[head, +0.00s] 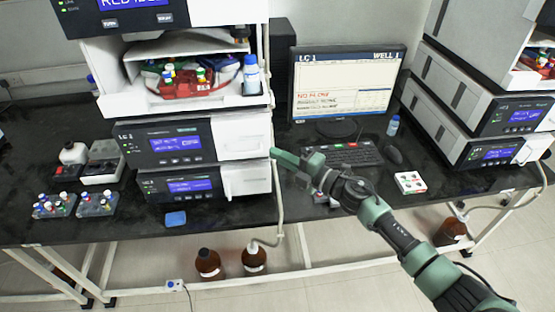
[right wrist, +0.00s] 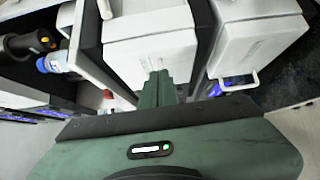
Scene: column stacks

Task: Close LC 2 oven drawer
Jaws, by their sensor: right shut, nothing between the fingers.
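My right gripper (head: 279,154) reaches in from the lower right, its fingers shut and empty, close to the right edge of the left stack's lower units. In the right wrist view the shut fingers (right wrist: 157,88) point at a white block (right wrist: 150,45); whether they touch it is unclear. A white drawer-like front (right wrist: 258,42) with a handle is right of them. The left stack has a unit marked LC 1 (head: 165,143) and a lower unit (head: 190,186) with a white front. The right stack (head: 500,118) has labels too small to read. Which part is the LC 2 oven drawer is unclear. My left gripper is not in view.
A monitor (head: 345,82) and keyboard (head: 340,154) stand between the stacks. A blue-capped bottle (head: 250,74) stands in the left stack's open bay. Vial racks (head: 97,203) lie at the left. Brown bottles (head: 208,263) stand below the bench. A cable runs down beside the left stack.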

